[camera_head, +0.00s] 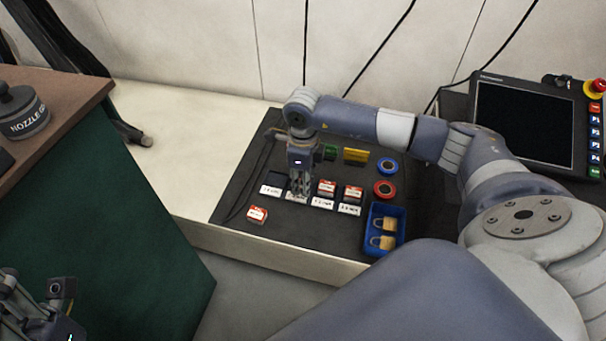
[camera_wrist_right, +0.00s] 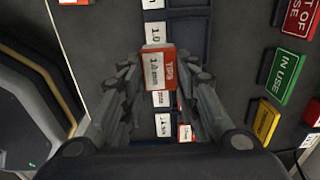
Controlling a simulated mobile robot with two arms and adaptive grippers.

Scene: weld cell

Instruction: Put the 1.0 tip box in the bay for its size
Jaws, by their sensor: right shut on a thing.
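The 1.0 tip box (camera_wrist_right: 158,70), a red and white box marked 1.0 mm, is held between the fingers of my right gripper (camera_wrist_right: 160,85) in the wrist view. The bay beside the label reading 1.0 (camera_wrist_right: 188,38) looks dark and empty in the wrist view, just above the held box in the picture. My left gripper (camera_head: 35,315) is at the lower left, away from the mat; its jaws are unclear.
Two red and white boxes (camera_head: 327,187) (camera_head: 352,193) sit in bays to the right of my gripper. Another box (camera_head: 257,214) lies on the dark mat (camera_head: 310,235) at front left. A blue tray (camera_head: 374,250) holds padlocks. Colored signs (camera_head: 356,155) and tape rolls (camera_head: 385,188) lie behind and right.

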